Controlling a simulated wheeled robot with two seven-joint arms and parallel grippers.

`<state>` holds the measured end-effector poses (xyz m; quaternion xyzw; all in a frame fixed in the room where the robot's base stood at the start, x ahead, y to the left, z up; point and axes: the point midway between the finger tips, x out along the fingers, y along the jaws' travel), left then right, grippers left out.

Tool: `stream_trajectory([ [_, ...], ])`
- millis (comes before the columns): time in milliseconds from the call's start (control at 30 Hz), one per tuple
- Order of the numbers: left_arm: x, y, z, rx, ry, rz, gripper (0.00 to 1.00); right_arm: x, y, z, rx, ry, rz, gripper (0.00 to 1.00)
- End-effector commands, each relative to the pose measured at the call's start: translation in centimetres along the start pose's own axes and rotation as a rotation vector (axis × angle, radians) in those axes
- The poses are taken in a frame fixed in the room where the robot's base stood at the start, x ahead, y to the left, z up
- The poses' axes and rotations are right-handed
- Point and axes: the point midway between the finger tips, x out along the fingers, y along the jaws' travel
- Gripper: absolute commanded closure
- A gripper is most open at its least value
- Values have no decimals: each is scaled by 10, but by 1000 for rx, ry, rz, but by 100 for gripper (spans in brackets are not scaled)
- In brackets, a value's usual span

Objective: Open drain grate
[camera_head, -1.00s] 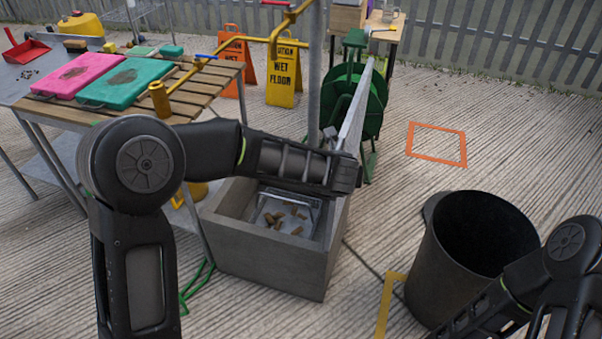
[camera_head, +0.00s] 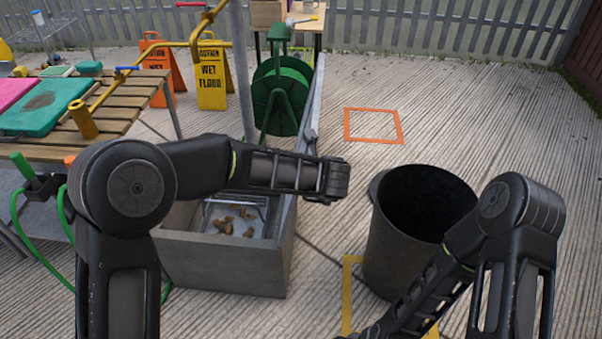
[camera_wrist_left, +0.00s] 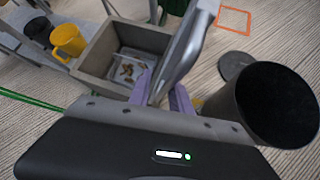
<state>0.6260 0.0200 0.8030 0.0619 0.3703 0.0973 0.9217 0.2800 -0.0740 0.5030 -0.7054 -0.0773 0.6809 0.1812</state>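The drain grate (camera_head: 318,97) is a grey panel standing steeply raised along the right side of a concrete drain box (camera_head: 222,266). The box is open on top and shows a light tray with several brown lumps (camera_head: 235,221) inside. My left arm reaches across the box in the head view, and its fingertips are hard to make out there. In the left wrist view, the purple fingers of my left gripper (camera_wrist_left: 161,97) lie on both sides of the grate (camera_wrist_left: 182,52) and appear closed on its edge. My right arm is at the lower right; its gripper is out of view.
A black bin (camera_head: 380,235) stands just right of the box. A wooden-slat table (camera_head: 125,92) with a yellow pipe is at the left. A green hose reel (camera_head: 279,100) and wet-floor signs (camera_head: 212,80) stand behind. Open concrete lies around the orange floor square (camera_head: 372,140).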

Motion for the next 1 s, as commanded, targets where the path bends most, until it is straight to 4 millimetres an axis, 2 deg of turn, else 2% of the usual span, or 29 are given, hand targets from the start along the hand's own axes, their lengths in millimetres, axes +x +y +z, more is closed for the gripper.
stream_trajectory([
  [100, 0, 0, 1, -1, -2, 1, 68, 0, 0, 0, 0, 0, 0, 64],
  [467, -4, 0, 2, -1, -4, -1, 68, 0, 0, 0, 0, 0, 0, 64],
  [567, -12, 0, 2, -1, -4, -2, 68, 0, 0, 0, 0, 0, 0, 64],
  [900, -66, 0, 2, 0, -5, -2, 68, -1, 0, 0, 0, 0, 0, 64],
  [1000, -75, 0, 2, 1, -3, -1, 68, -2, -1, 0, 0, 0, 0, 64],
])
